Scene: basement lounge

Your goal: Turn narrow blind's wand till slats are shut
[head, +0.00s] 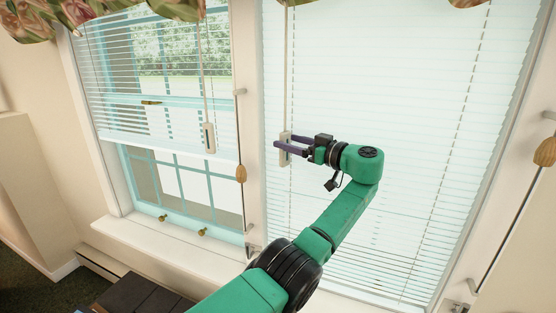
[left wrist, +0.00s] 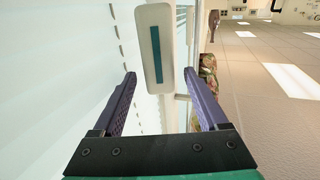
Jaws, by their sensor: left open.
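The narrow blind (head: 155,85) hangs in the left window, partly raised. Its slats show gaps with the outdoors visible through them. Its wand handle (head: 209,138), pale with a teal strip, hangs near its right side. The wide blind (head: 410,130) covers the right window, its slats looking mostly closed. My left gripper (head: 280,146) is open at the pale handle of the wide blind's wand (head: 285,160). In the left wrist view this handle (left wrist: 155,45) stands between the open fingers, near their tips; contact with either finger is not visible. My right gripper is not in view.
A cord with a wooden tassel (head: 241,173) hangs between the windows, and another tassel (head: 545,152) hangs at the far right. The sill (head: 160,232) runs below the left window. A dark piece of furniture (head: 130,292) stands at lower left.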

